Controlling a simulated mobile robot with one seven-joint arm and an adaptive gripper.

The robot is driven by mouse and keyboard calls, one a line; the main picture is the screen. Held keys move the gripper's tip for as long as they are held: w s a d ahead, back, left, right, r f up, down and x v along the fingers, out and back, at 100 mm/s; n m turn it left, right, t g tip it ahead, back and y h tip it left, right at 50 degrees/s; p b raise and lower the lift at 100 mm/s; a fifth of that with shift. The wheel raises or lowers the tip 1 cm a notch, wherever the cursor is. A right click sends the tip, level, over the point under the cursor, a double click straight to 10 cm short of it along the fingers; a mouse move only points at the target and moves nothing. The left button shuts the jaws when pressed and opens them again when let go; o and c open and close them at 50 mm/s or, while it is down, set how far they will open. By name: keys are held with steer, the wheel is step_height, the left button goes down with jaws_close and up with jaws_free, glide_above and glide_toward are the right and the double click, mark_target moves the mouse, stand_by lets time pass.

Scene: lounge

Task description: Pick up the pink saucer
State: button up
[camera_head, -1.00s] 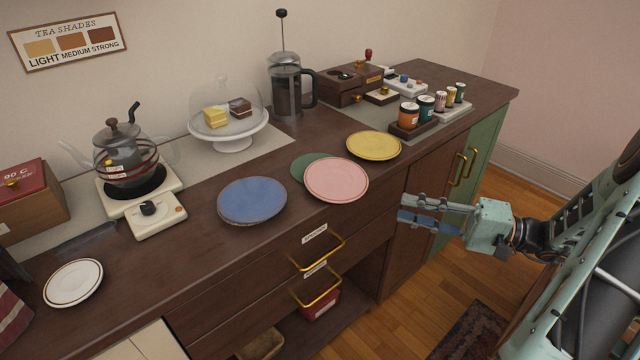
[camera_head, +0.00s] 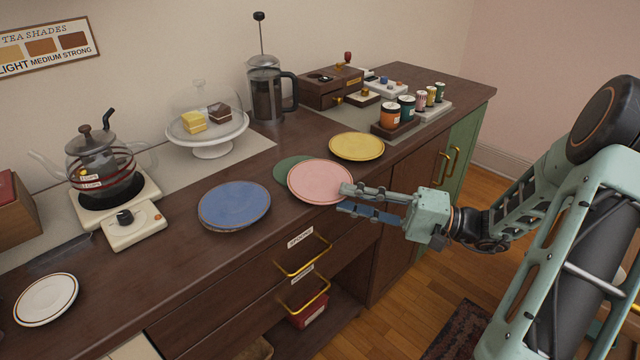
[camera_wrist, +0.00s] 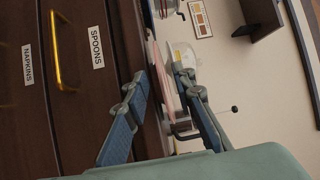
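The pink saucer (camera_head: 316,180) lies near the front edge of the dark counter, partly over a green saucer (camera_head: 284,171). My gripper (camera_head: 342,198) is at its right front edge, fingers apart. In the head view the upper finger overlaps the saucer's rim and the lower finger is just below it, off the counter's front. In the wrist view the pink saucer (camera_wrist: 165,72) shows nearly edge-on between the two open fingers (camera_wrist: 160,82). I cannot tell whether either finger touches it.
A blue plate (camera_head: 234,205) lies to the left and a yellow saucer (camera_head: 357,146) behind to the right. Drawers with brass handles (camera_head: 303,264) are in the counter's front below. A French press (camera_head: 265,95) and cake stand (camera_head: 208,131) stand further back.

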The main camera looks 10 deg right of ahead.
steer(key=shift+w+a, duration=0.2)
steer(key=shift+a, duration=0.15)
jaws_close()
steer(key=shift+r, duration=0.15)
